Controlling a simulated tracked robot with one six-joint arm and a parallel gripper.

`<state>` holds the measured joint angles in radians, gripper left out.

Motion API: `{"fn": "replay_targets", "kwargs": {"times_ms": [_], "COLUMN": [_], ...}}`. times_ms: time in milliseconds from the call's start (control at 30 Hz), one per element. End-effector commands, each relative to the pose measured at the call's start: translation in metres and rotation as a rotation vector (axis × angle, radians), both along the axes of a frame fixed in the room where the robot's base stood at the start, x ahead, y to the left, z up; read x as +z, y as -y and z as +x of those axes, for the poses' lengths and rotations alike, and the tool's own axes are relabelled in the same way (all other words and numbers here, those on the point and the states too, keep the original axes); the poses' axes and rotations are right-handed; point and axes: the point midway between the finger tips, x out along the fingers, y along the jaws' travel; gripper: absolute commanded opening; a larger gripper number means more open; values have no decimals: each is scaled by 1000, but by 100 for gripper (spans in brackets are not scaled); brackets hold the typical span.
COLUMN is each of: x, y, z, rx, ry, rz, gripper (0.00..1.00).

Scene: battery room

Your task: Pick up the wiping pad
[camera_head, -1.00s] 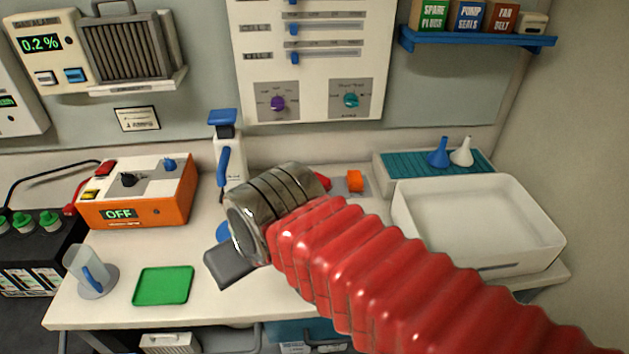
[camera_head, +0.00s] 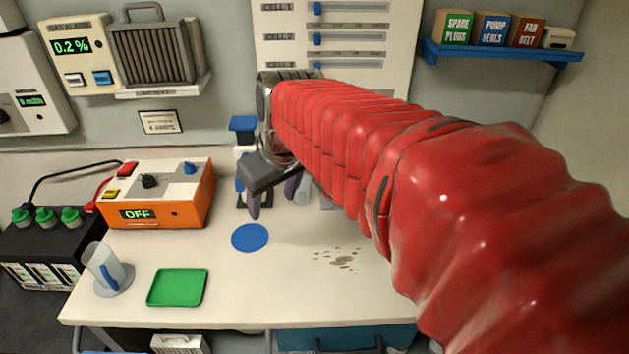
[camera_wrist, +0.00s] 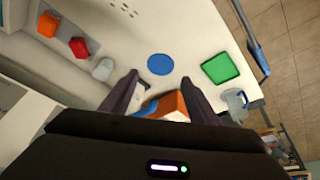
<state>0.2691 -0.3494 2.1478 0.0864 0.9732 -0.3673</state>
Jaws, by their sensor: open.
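My gripper (camera_head: 273,198) is open over the back of the worktop, fingers pointing down. In the wrist view (camera_wrist: 160,82) nothing is clasped between the fingers; an orange and white surface (camera_wrist: 172,104) shows beyond them, probably the orange box. I cannot tell for certain which thing is the wiping pad. A flat blue disc (camera_head: 250,237) lies on the worktop in front of my gripper; it also shows past the fingertips in the wrist view (camera_wrist: 160,64). A red block (camera_wrist: 78,47) and an orange block (camera_wrist: 48,22) stand off to the left there, hidden by my arm in the head view.
A brown stain (camera_head: 341,260) marks the worktop. A green tray (camera_head: 178,287) and a clear jug (camera_head: 105,268) are at front left. An orange box (camera_head: 180,207) marked OFF stands behind them. A blue-topped white dispenser (camera_head: 243,125) stands close to my gripper. The front middle is clear.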

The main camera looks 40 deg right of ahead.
Motion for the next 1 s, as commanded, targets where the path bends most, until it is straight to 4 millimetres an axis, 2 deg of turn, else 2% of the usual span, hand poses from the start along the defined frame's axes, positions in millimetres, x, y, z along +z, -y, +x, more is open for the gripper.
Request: {"fn": "replay_targets", "kwargs": {"times_ms": [200,500,733,900,1000], "x": [-2,-17,-39,-59,-69], "y": [52,134,205,257,279], "z": [38,77,96,101,102], "rx": [18,55,84,108,119], "ry": [-40,-81,-101,-108,-109], "rz": [-1,7,20,30,36], "gripper": [55,55,55,55,55]}}
